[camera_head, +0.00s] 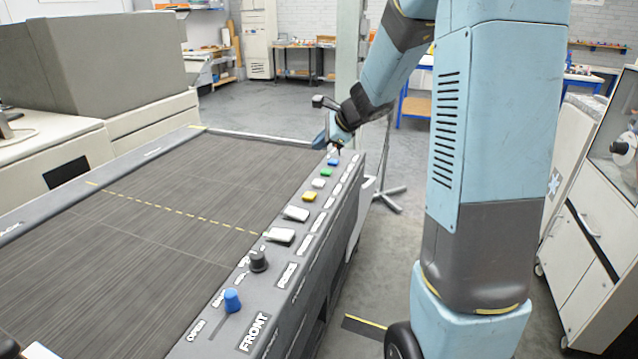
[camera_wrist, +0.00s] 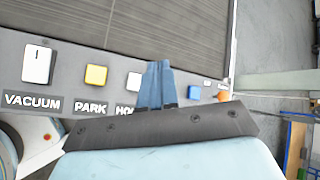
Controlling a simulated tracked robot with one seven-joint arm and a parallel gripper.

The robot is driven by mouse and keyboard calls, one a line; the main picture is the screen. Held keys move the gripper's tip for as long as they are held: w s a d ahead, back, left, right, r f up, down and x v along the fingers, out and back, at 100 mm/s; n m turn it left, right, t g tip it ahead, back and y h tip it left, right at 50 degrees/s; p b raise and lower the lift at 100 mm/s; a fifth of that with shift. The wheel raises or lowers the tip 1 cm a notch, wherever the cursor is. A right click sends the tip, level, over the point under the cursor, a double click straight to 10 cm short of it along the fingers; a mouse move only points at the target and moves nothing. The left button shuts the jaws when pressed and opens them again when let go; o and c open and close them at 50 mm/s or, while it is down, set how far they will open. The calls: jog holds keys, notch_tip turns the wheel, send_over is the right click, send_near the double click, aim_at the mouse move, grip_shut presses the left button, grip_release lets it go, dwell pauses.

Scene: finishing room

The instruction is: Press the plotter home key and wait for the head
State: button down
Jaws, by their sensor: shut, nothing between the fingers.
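The plotter's control strip (camera_head: 262,297) runs along the right edge of its bed. In the wrist view, a white key (camera_wrist: 134,82) has a label that starts "HO", the rest hidden by my fingers; I take it as the home key. It also shows in the head view (camera_head: 319,184), between a yellow and a green key. My gripper (camera_wrist: 158,66) is shut and empty, its blue fingers just right of the white key. In the head view my gripper (camera_head: 334,148) is over the strip's far end, near the blue key (camera_head: 333,161). I cannot tell whether the fingers touch anything.
The yellow PARK key (camera_wrist: 95,75) and white VACUUM rocker (camera_wrist: 38,63) lie left of the home key. The green key (camera_head: 326,173) is hidden in the wrist view. A black knob (camera_head: 259,261) and blue lever (camera_head: 232,301) rise nearer. The plotter bed (camera_head: 150,240) looks bare.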

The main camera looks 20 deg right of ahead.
aim_at(321, 183)
jog(key=shift+w+d+f+m, duration=0.15)
jog(key=shift+w+f+m, duration=0.1)
jog(key=shift+w+m, duration=0.05)
jog(key=shift+f, duration=4.4)
jog(key=shift+f, duration=0.2)
jog(key=shift+f, duration=0.15)
jog(key=shift+f, duration=0.5)
jog(key=shift+r, duration=0.95)
